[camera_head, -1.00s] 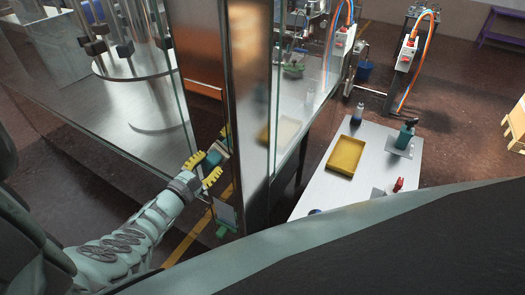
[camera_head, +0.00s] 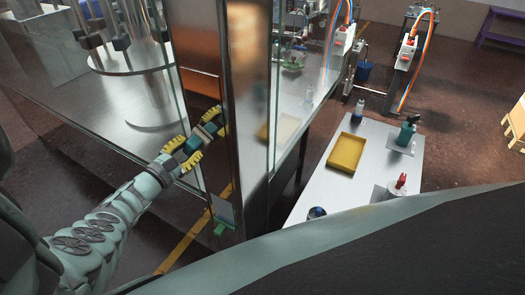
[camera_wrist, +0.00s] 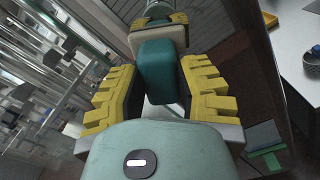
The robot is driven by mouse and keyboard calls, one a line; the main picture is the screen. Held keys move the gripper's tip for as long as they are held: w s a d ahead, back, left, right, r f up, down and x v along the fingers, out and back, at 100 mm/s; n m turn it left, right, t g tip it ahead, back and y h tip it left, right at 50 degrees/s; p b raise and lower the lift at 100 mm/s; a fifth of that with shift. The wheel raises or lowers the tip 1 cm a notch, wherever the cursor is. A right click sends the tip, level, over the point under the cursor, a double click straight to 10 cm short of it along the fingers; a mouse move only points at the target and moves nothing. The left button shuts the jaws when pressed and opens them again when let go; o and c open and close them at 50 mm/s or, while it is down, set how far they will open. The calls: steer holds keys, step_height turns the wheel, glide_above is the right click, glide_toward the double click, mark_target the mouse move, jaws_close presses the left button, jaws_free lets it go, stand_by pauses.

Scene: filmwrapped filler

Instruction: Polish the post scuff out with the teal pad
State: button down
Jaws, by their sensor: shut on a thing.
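My gripper (camera_head: 190,146) has yellow ribbed fingers and is shut on the teal pad (camera_head: 194,143). In the wrist view the pad (camera_wrist: 157,72) sits between the fingers, with a pale layer at its far end. The pad faces the shiny metal post (camera_head: 247,110) of the glass enclosure, at its left side. A mirrored teal pad and yellow fingers show just beyond it, so it is very close to the surface; I cannot tell whether it touches. I cannot make out the scuff.
Glass panes (camera_head: 200,90) flank the post. A small plate with a green clip (camera_head: 222,228) is low on the post.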

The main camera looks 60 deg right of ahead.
mark_target(207, 146)
steer(key=shift+s+d+r+p, duration=0.1)
steer(key=shift+s+d+p, duration=0.1)
steer(key=shift+s+p, duration=0.85)
steer(key=shift+s+d+p, duration=0.15)
steer(key=shift+s+p, duration=0.3)
steer(key=shift+s, duration=1.05)
steer(key=shift+s+p, duration=0.4)
steer(key=shift+s, duration=0.7)
steer(key=shift+w+a+f, duration=0.1)
steer(key=shift+w+f, duration=0.05)
steer(key=shift+f, duration=0.05)
steer(key=shift+w+a+f+b, duration=0.15)
steer(key=shift+w+b, duration=0.75)
steer(key=shift+w, duration=0.95)
steer(key=w+b, duration=0.2)
steer(key=shift+w+a+b, duration=0.1)
steer(key=shift+w+b, duration=0.15)
steer(key=shift+b, duration=0.1)
steer(key=shift+w, duration=0.45)
steer(key=shift+r, duration=0.2)
